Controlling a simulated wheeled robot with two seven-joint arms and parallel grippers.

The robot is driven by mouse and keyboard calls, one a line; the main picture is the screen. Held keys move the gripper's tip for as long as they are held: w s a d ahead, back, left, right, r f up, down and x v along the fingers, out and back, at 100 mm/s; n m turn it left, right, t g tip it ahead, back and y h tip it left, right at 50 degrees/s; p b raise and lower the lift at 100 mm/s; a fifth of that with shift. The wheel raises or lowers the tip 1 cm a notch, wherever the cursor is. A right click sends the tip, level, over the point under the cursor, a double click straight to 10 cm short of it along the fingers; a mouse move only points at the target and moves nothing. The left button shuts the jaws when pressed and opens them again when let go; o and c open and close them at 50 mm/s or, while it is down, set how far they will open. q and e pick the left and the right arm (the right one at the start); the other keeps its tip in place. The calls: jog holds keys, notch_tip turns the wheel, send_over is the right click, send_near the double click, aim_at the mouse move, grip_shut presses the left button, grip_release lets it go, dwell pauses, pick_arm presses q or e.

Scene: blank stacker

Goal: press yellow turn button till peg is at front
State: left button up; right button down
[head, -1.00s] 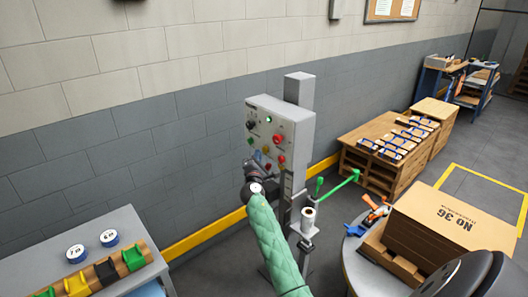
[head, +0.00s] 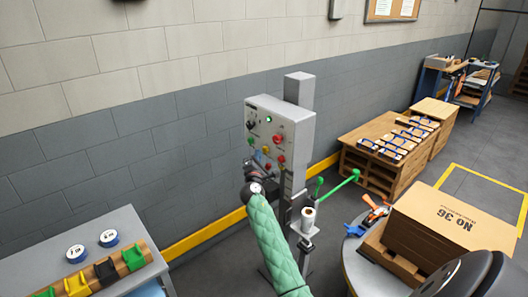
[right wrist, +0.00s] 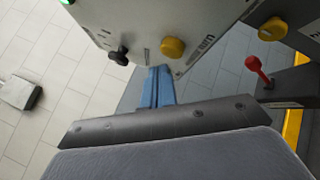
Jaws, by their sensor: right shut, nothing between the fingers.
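The yellow button (head: 265,152) sits low on the grey control box, among several coloured buttons. It also shows in the right wrist view as a yellow knob (right wrist: 172,47) beside partly readable lettering. My right gripper (head: 257,172) is shut and empty, just below and in front of the box. In the right wrist view its blue fingers (right wrist: 157,86) point up at the panel below the yellow knob, seemingly apart from it. A green bar (head: 338,188) with an upright green piece (head: 319,184) is right of the post; I cannot tell which part is the peg. My left gripper is out of view.
The control box (head: 298,135) stands on a grey post. A white roll (head: 308,214) is mounted lower down. A round table with a cardboard box (head: 450,222) is at right. A grey table (head: 125,225) with tape rolls is at left.

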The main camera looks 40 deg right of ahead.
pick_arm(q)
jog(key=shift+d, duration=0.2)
pick_arm(e)
jog(key=shift+d, duration=0.15)
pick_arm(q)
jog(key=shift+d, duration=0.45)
pick_arm(e)
jog(key=shift+d, duration=0.3)
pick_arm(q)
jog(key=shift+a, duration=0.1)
